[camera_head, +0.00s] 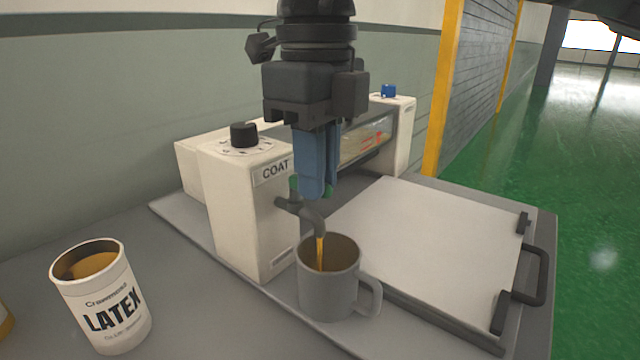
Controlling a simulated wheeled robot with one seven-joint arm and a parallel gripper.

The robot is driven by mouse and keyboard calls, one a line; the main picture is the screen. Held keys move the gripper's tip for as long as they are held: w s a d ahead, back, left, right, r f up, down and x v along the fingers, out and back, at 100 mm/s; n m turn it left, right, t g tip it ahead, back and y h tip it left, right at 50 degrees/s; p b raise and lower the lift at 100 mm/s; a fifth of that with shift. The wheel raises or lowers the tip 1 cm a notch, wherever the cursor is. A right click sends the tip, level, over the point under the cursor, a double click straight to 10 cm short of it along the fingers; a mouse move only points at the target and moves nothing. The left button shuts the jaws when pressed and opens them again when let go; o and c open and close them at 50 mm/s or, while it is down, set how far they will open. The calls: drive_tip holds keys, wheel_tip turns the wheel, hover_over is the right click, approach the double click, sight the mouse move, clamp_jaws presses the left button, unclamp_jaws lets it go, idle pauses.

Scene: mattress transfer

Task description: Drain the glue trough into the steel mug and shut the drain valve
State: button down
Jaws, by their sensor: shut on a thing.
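The steel mug (328,296), grey with its handle on the right, stands upright under the drain spout (312,218). A thin amber stream of glue (320,253) runs from the spout into the mug. The glue trough (366,144) lies between the two white end housings of the coating machine, partly hidden by my arm. My gripper (313,190) points down just above the spout, with its blue fingers shut on the drain valve. Only small green bits of the valve handle (294,184) show by the fingertips; most of it is hidden.
A LATEX can (105,305) with amber contents stands open at the front left. A black knob (244,134) tops the COAT housing (240,205), and a blue knob (389,91) tops the far one. A white board (430,250) with a black handle lies right of the mug.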

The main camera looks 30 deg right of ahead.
drive_tip(key=shift+a+r+m+b, duration=0.1)
drive_tip(key=shift+a+m+b, duration=0.1)
drive_tip(key=shift+m+b, duration=0.25)
drive_tip(key=c, duration=1.4)
unclamp_jaws()
wheel_tip(320, 180, up, 8)
drive_tip(key=shift+f+p, duration=0.15)
drive_tip(key=shift+p, duration=0.4)
